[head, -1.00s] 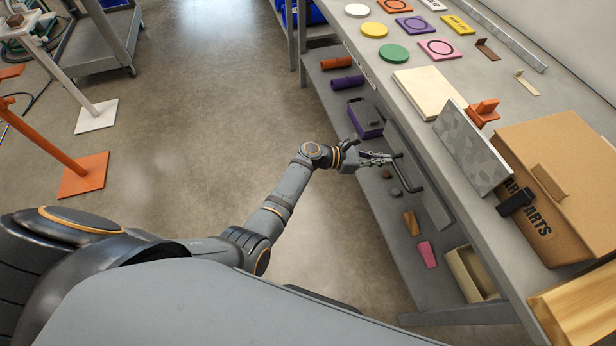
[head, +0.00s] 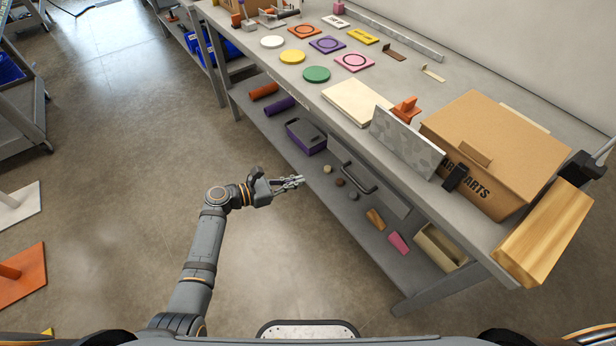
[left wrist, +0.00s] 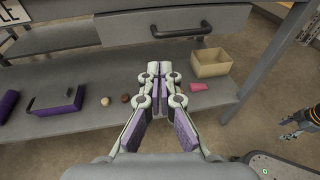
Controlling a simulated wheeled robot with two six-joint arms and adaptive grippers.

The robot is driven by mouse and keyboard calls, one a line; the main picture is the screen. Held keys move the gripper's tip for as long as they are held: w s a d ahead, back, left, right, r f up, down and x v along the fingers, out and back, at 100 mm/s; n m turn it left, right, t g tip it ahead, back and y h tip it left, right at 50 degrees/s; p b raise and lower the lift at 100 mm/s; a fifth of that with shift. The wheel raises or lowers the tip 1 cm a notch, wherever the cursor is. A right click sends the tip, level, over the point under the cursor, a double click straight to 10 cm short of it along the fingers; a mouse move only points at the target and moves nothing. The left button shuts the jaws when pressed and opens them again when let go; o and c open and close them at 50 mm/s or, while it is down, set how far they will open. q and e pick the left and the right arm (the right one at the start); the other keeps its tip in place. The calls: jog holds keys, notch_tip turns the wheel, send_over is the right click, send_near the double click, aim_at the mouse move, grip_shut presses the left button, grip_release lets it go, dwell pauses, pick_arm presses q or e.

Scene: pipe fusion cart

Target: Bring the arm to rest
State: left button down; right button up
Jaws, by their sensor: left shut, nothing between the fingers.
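My left gripper (head: 298,182) is shut and empty. It hangs over the floor just in front of the bench's lower shelf. In the left wrist view its two fingers (left wrist: 161,72) meet in front of the shelf, with nothing between them. My left arm (head: 200,250) reaches forward from the bottom of the head view with the forearm bent right. What appears to be my right gripper (left wrist: 290,130) shows small at the right edge of the left wrist view; its jaw state is unclear. It is not seen in the head view.
The workbench (head: 300,85) runs along the right, with a cardboard box (head: 500,145) and wooden block (head: 545,232) on top. Its lower shelf holds a purple container (head: 306,137), a pink piece (head: 398,243) and an open bin (head: 440,246). A drawer handle (head: 358,178) juts out.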

pick_arm(q)
jog(key=s+a+f+m+g+y+p, duration=0.1)
jog(key=s+a+f+m+y, duration=0.25)
jog(key=f, duration=0.55)
jog(key=s+a+f+m+g+y+p, duration=0.1)
jog(key=s+a+f+y, duration=0.2)
jog(key=s+a+f, duration=0.35)
jog(key=s+a+f+m+g+y+p, duration=0.1)
jog(key=s+a+f+m+y, duration=0.15)
jog(key=s+f, duration=0.6)
jog(key=s+a+f+m+y, duration=0.2)
jog(key=s+a+f+m, duration=0.2)
jog(key=s, duration=0.4)
jog(key=s+a+f+m+g+y+p, duration=0.1)
jog(key=s+a+f+m+y, duration=0.1)
jog(key=s+a+f+m, duration=0.2)
jog(key=s+a+f+m+g+y+p, duration=0.1)
jog(key=s+a+f+m+y, duration=0.1)
jog(key=s+m, duration=0.6)
jog(key=s+a+f, duration=0.1)
jog(key=s+f, duration=0.1)
jog(key=s, duration=0.3)
jog(key=shift+a+f, duration=0.15)
jog(key=shift+a, duration=0.25)
pick_arm(e)
jog(key=r, duration=0.3)
jog(key=a+r, duration=0.1)
jog(key=r, duration=0.1)
jog(key=shift+s+r, duration=0.15)
jog(key=shift+s, duration=0.05)
